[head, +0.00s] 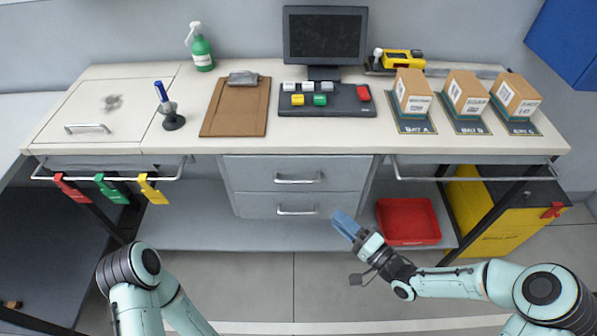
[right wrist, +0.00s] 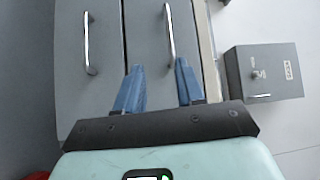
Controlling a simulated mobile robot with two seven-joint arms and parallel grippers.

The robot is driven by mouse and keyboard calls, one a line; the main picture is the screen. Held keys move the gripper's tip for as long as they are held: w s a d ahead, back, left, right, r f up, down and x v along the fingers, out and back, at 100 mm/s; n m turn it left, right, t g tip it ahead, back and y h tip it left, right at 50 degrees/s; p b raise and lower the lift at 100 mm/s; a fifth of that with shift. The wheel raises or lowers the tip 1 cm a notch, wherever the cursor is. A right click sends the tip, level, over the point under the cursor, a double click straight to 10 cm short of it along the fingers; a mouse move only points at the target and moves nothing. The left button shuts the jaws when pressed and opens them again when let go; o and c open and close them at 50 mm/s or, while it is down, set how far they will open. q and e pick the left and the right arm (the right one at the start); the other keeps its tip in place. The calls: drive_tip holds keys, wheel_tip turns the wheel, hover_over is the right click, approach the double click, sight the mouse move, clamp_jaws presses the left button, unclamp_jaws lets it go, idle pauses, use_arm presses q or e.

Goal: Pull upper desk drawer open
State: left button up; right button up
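The upper drawer (head: 335,174) is grey and looks closed under the worktop, with a silver bar handle (head: 297,180). The lower drawer (head: 250,206) below it also looks closed. My right gripper (head: 345,224) is in front of and to the lower right of the drawers in the head view. In the right wrist view its blue fingers (right wrist: 160,84) are apart with nothing between them. The handle nearer the worktop edge, the upper one (right wrist: 169,35), lies ahead between the finger lines, apart from them. The lower handle (right wrist: 88,44) is to the left. My left gripper is out of view.
A red tray (head: 408,222) sits on the low shelf right of the drawers. Rails (head: 475,178) run along the worktop front, the left one with coloured tags (head: 107,188). A yellow cabinet (head: 500,205) stands at right. The floor before the drawers is clear.

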drive_tip(key=shift+y, duration=0.4)
drive_tip(key=x, duration=0.9)
drive_tip(key=r+x, duration=0.1)
drive_tip(key=x, duration=0.3)
drive_tip(key=shift+a+r, duration=0.15)
drive_tip(key=shift+a, duration=0.05)
clamp_jaws()
